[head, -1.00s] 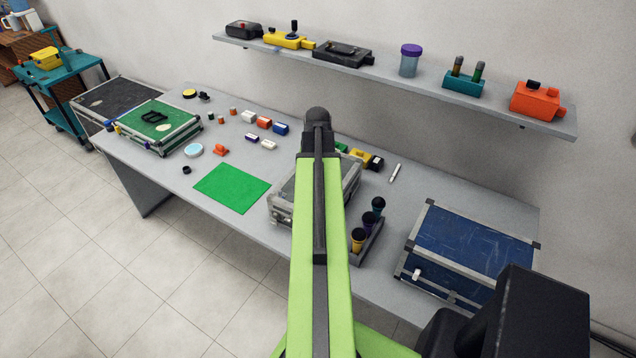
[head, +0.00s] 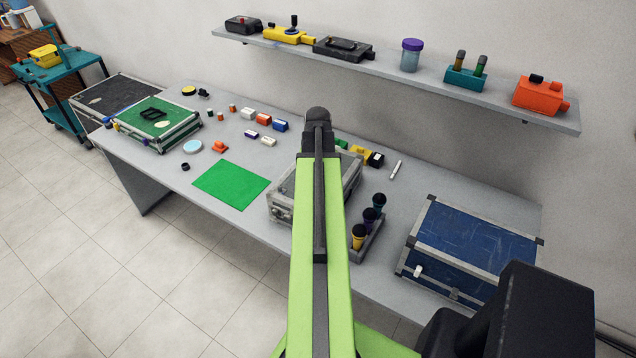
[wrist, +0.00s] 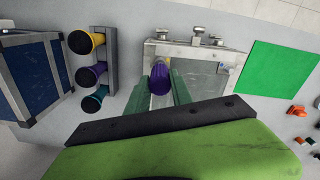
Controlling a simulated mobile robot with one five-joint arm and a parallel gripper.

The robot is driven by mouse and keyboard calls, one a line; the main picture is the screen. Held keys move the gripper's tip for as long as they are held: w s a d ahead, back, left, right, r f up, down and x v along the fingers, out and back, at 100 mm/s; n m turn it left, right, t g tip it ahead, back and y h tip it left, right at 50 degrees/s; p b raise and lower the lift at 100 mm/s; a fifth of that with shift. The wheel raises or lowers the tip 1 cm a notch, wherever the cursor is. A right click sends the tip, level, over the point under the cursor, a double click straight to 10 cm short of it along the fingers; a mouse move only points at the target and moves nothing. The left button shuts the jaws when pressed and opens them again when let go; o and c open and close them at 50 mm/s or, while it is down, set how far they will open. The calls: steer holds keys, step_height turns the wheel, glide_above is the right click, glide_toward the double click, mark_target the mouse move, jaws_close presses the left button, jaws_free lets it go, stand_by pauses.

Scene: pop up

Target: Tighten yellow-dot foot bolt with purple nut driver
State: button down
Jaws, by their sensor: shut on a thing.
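In the wrist view my gripper (wrist: 160,92) is shut on a purple cylindrical thing (wrist: 160,78), seen nearly end-on; it looks like a nut driver handle. It is over the near side of a grey metal case (wrist: 195,53); whether it touches the case I cannot tell. The case also shows in the head view (head: 283,200), partly behind my arm. Small metal fittings (wrist: 197,31) line one edge of the case. I cannot make out a yellow dot or foot bolt. My gripper is hidden in the head view.
A rack (wrist: 109,56) holds yellow, purple and teal-handled tools. A blue case (head: 470,245) stands to its right in the head view. A green mat (head: 231,185) lies left of the grey case, with small blocks behind it. A shelf (head: 440,76) hangs above.

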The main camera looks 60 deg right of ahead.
steer(key=shift+m, duration=0.7)
step_height(320, 180, up, 6)
steer(key=p, duration=0.5)
steer(key=shift+f, duration=0.4)
